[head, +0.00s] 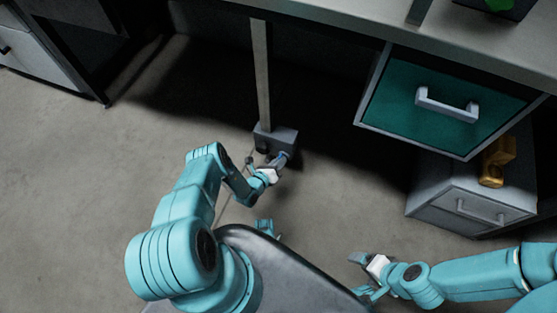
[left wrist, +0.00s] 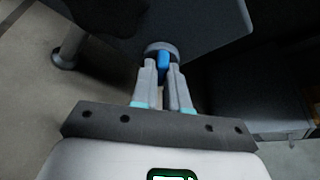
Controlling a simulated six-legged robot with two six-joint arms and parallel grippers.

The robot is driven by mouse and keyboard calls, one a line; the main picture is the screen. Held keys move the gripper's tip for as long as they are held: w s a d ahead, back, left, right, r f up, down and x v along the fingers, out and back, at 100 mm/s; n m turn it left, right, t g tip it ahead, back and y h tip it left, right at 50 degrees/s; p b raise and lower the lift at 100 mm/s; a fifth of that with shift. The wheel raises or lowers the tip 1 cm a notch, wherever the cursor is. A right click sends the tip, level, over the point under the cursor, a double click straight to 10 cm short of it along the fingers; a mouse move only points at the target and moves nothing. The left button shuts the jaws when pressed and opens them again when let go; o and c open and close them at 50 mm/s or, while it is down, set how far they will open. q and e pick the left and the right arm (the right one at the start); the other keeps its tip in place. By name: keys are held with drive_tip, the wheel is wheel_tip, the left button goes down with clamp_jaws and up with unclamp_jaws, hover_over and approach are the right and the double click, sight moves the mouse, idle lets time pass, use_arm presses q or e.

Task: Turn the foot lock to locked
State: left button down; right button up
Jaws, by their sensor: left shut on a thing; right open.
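The foot lock is a small grey box (head: 283,138) at the bottom of an upright post under the bench. In the left wrist view its round grey dial (left wrist: 161,47) carries a blue handle (left wrist: 163,61). My left gripper (head: 283,158) reaches the front of the box. In the left wrist view my left gripper (left wrist: 163,72) has its two fingers shut on the blue handle from both sides. The handle's far end and any lock marking are hidden or too small to read. My right gripper (head: 357,259) is open and empty, low at the right, away from the lock.
The post (head: 262,75) rises from the box to the bench top (head: 330,15). A green drawer (head: 430,105) hangs at the right, above a grey cabinet (head: 455,195). The floor (head: 90,170) at left is clear.

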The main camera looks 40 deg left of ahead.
use_arm(q)
drive_tip(key=shift+w+d+r+m+g+y+p, duration=0.15)
drive_tip(key=shift+m+g+y+p, duration=0.25)
drive_tip(key=shift+m+y, duration=0.65)
drive_tip(key=shift+d+m+g+y+p, duration=0.15)
drive_tip(key=shift+m+y+p, duration=0.45)
drive_tip(key=shift+m, duration=0.85)
drive_tip(key=c, duration=1.1)
unclamp_jaws()
drive_tip(key=shift+c, duration=0.2)
